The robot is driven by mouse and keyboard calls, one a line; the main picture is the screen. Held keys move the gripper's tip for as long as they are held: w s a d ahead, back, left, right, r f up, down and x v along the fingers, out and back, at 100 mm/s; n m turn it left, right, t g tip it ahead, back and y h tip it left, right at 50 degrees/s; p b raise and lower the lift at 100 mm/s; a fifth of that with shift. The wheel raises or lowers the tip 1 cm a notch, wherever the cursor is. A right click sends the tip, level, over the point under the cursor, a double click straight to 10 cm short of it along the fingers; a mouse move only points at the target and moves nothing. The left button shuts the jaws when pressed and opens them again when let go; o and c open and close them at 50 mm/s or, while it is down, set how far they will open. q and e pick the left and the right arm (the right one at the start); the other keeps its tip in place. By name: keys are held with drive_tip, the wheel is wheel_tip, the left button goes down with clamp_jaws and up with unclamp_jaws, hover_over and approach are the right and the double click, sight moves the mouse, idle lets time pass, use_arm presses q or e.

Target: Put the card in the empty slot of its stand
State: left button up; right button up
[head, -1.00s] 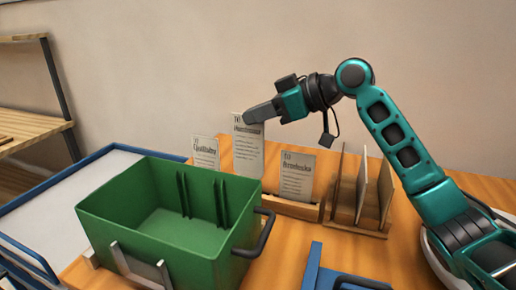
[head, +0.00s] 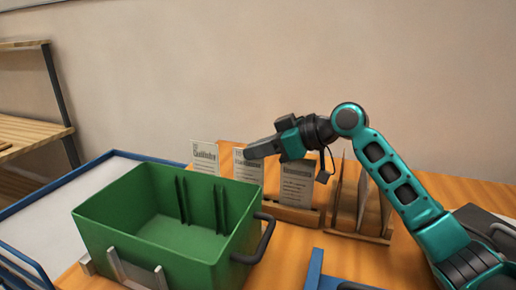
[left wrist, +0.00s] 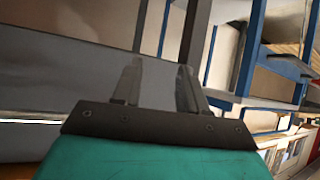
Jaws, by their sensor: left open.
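The card (head: 249,175), pale with dark print, stands upright between two similar cards, a left card (head: 205,158) and a right card (head: 297,186), at nearly their height. Its foot is hidden behind the green bin, so I cannot see whether it is seated in the slot. The wooden card stand (head: 300,215) shows below the right card. My right gripper (head: 249,154) is at the card's top edge and appears shut on it. My left gripper (left wrist: 157,85) shows only in the left wrist view, open with nothing between its fingers.
A green bin (head: 150,235) with a black handle stands in front of the stand. A wooden rack (head: 362,205) with upright dividers stands to its right. A blue-edged pale surface (head: 75,205) lies at the left, with wooden shelves (head: 35,130) behind. Blue-framed structures show in the left wrist view.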

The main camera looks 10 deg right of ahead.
drive_tip(key=o, duration=0.3)
drive_tip(key=shift+o, duration=0.2)
drive_tip(key=shift+r, duration=0.25)
drive_tip(key=p+v, duration=0.3)
drive_tip(key=v, duration=0.9)
drive_tip(key=shift+f, duration=0.1)
